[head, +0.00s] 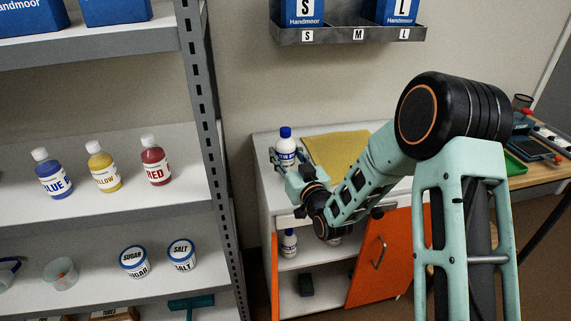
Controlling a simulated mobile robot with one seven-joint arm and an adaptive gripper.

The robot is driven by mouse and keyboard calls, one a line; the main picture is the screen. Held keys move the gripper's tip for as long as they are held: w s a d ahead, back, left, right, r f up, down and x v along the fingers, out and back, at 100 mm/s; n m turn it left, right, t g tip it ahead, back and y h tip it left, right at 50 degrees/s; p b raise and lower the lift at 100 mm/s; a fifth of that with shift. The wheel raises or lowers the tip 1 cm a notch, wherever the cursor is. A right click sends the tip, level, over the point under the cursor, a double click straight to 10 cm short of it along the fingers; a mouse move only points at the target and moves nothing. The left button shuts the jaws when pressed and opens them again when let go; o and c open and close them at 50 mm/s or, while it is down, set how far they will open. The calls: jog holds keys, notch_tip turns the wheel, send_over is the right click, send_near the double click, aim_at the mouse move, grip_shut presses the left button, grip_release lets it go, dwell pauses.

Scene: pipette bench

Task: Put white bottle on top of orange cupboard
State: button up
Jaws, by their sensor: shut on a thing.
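A white bottle (286,149) with a blue cap and a dark label stands upright over the white top of the orange-doored cupboard (262,150). My gripper (287,161) is shut on this bottle, with its fingers to either side of it. I cannot tell whether the bottle's base touches the cupboard top, as the gripper hides it. The cupboard's orange door (388,255) is open. A second white bottle (289,243) with a blue cap stands on the shelf inside.
A yellow mat or cloth (335,148) lies on the cupboard top, right of the held bottle. A glove-box rack (350,33) hangs above on the wall. A grey shelf unit (218,150) with colored bottles stands at left. A wooden bench (525,180) is at right.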

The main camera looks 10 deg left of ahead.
aim_at(285, 162)
jog(key=shift+w+a+f, duration=0.1)
jog(key=shift+w+f, duration=0.05)
jog(key=shift+f, duration=0.05)
jog(key=shift+w+f, duration=0.1)
jog(key=shift+f, duration=1.5)
jog(key=shift+f+b, duration=0.2)
jog(key=shift+b, duration=0.3)
jog(key=o, duration=1.5)
jog(key=shift+r, duration=0.1)
jog(key=shift+r+p, duration=0.15)
jog(key=shift+p, duration=0.25)
jog(key=v, duration=1.2)
